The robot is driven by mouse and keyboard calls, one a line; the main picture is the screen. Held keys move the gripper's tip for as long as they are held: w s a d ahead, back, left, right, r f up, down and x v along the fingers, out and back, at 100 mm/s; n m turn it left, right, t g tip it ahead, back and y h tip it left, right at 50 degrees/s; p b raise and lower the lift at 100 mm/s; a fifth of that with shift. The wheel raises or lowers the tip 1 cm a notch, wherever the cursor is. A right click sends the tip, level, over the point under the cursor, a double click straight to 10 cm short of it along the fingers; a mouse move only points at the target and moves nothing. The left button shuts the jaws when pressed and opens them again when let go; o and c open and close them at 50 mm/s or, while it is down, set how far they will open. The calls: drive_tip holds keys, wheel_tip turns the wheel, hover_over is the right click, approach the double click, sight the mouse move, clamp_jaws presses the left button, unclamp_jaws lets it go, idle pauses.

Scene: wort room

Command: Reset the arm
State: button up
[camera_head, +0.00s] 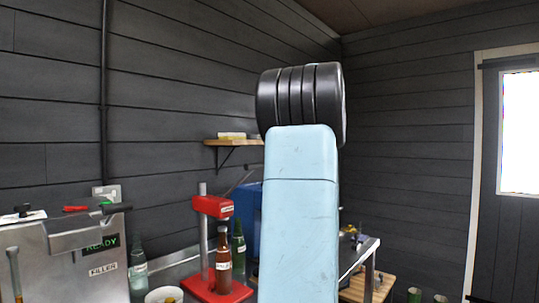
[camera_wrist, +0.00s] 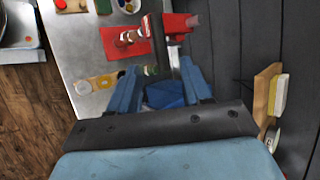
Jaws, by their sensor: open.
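My arm (camera_head: 299,210) stands upright in the middle of the head view, with its black joint (camera_head: 300,103) at the top. It hides part of the bench behind it, and my gripper does not show there. In the wrist view my gripper (camera_wrist: 160,67) has its two blue fingers spread apart. I see nothing held between them.
A red press (camera_head: 213,207) stands on the bench with a brown bottle (camera_head: 223,262) and a green bottle (camera_head: 239,245). A filler machine (camera_head: 70,255) marked READY is at left. A small wall shelf (camera_head: 232,142) is behind my arm. Dark plank walls enclose the corner.

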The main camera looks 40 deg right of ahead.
drive_tip(key=shift+s+d+r, duration=0.3)
drive_tip(key=shift+s+r, duration=0.05)
idle(0.4)
drive_tip(key=s+a+f+n+g+h, duration=0.1)
drive_tip(key=s+a+f+n, duration=0.3)
drive_tip(key=a, duration=0.8)
drive_tip(key=a+f+n+g+h, duration=0.15)
drive_tip(key=a+f, duration=0.45)
drive_tip(key=a, duration=0.6)
drive_tip(key=s+a+f+n+t+h, duration=0.1)
drive_tip(key=s+a+f+n+h, duration=0.2)
drive_tip(key=s+a+f+n, duration=0.6)
drive_tip(key=s+a+f, duration=0.4)
drive_tip(key=f, duration=0.3)
drive_tip(key=shift+s+f, duration=0.15)
drive_tip(key=shift+f, duration=0.15)
drive_tip(key=shift+h, duration=0.25)
